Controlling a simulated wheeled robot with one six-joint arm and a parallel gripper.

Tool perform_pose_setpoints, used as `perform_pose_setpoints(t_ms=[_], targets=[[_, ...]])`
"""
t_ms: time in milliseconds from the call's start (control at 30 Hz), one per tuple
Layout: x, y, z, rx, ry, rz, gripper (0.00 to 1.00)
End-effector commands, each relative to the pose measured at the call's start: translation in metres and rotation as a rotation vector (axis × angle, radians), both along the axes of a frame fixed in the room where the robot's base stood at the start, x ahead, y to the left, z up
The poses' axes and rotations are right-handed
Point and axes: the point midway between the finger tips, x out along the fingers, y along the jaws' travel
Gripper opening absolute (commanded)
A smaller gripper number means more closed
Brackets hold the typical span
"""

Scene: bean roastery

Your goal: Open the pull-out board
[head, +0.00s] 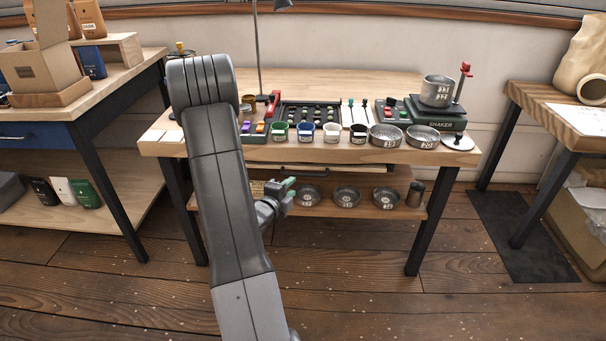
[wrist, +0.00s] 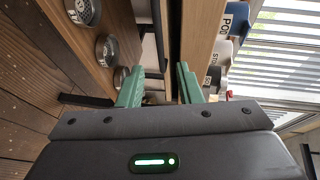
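The pull-out board (head: 338,169) is a thin, pale edge just under the top of the middle table, with a dark strip along it. It looks pushed in. My gripper (head: 291,186) is in front of the table's underside, between the tabletop and the lower shelf. In the wrist view my gripper (wrist: 160,69) has its two green fingers apart, with a clear gap between them. A dark bar (wrist: 158,35), seemingly the board's handle, lies ahead in line with this gap. Whether it is between the fingertips I cannot tell. My arm hides the left end of the board.
The tabletop (head: 340,89) above carries cups, sieves (head: 385,136) and a shaker (head: 437,113) near its front edge. More sieves (head: 347,196) stand on the lower shelf close below my gripper. The wooden floor (head: 340,275) in front of the table is clear.

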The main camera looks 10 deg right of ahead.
Motion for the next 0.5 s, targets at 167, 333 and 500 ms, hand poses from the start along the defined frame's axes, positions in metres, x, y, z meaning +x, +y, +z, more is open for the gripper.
perform_pose_setpoints(t_ms=[167,333,500], targets=[[0.030,-0.026,-0.008,0.001,0.000,-0.003,0.32],[0.056,-0.047,-0.015,-0.001,0.002,-0.002,0.32],[0.075,-0.061,-0.019,0.000,0.002,0.000,0.32]])
